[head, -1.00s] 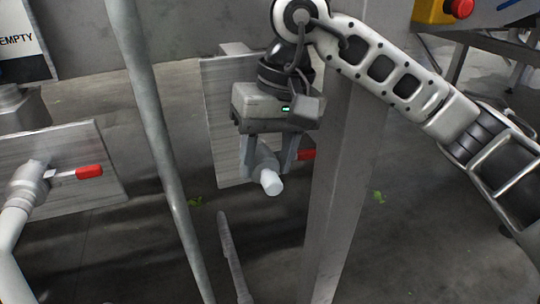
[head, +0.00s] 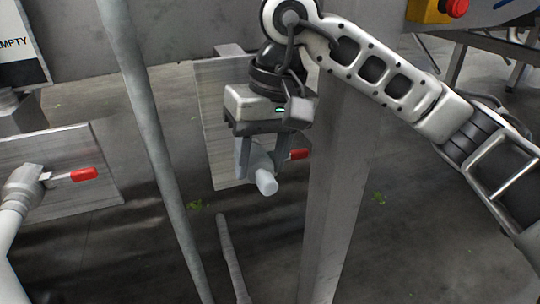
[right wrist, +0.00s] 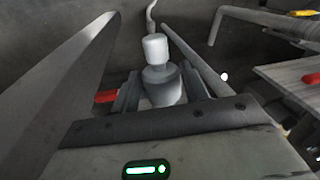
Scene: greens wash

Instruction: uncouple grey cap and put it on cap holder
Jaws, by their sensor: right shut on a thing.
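The grey cap (head: 259,166) with a whitish end (head: 266,184) is between the fingers of my right gripper (head: 262,168), in front of a metal plate. In the right wrist view the cap (right wrist: 162,88) stands between the two fingers (right wrist: 160,92), its pale end pointing away from the gripper. My right gripper is shut on it. A red handle (head: 299,154) shows just right of the fingers. The gripper hides the back of the cap, so I cannot tell whether it still touches a fitting. I cannot make out a cap holder. My left gripper is not in view.
A steel post (head: 338,190) stands close right of the gripper, and a thin pole (head: 155,140) stands to its left. At the left, a second plate carries a valve with a red handle (head: 84,174) and a white pipe (head: 10,235). Greens lie on the floor.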

